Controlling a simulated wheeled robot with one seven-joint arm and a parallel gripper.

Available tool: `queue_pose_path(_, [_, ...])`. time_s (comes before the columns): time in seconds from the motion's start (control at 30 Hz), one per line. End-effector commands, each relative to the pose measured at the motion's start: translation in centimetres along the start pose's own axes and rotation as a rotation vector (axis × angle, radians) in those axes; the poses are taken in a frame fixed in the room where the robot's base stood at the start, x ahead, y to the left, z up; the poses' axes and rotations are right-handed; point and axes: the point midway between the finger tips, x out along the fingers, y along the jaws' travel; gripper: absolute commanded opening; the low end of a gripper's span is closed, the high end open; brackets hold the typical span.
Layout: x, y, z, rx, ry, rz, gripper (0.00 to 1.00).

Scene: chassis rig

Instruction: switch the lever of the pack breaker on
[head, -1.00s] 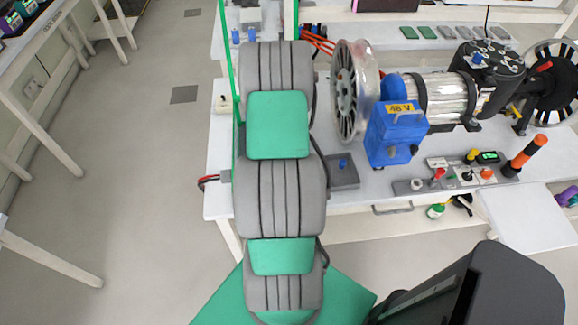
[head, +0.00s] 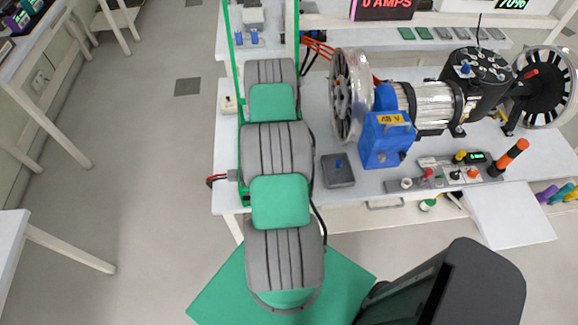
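My arm rises from the bottom centre of the head view and reaches over the left end of the bench (head: 455,185). My gripper cannot be made out; the far end of the arm hides what lies beyond it. I cannot tell for sure which thing is the pack breaker. A small cream box (head: 228,104) with a dark spot sits at the bench's left edge, left of my arm. A pale grey unit (head: 252,16) stands at the top left, between green posts, with blue parts below it. No lever position can be read on either.
A blue 48 V box (head: 386,142) stands beside a motor and spoked wheels. A control panel (head: 450,172) and an orange-black stick (head: 509,157) are near the front edge.

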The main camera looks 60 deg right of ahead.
Motion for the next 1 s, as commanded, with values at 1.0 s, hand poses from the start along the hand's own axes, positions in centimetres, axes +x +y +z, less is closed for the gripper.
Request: queue_pose_path(1.0, [-0.29,-0.59,-0.03,-0.011,-0.001,0.014,0.36])
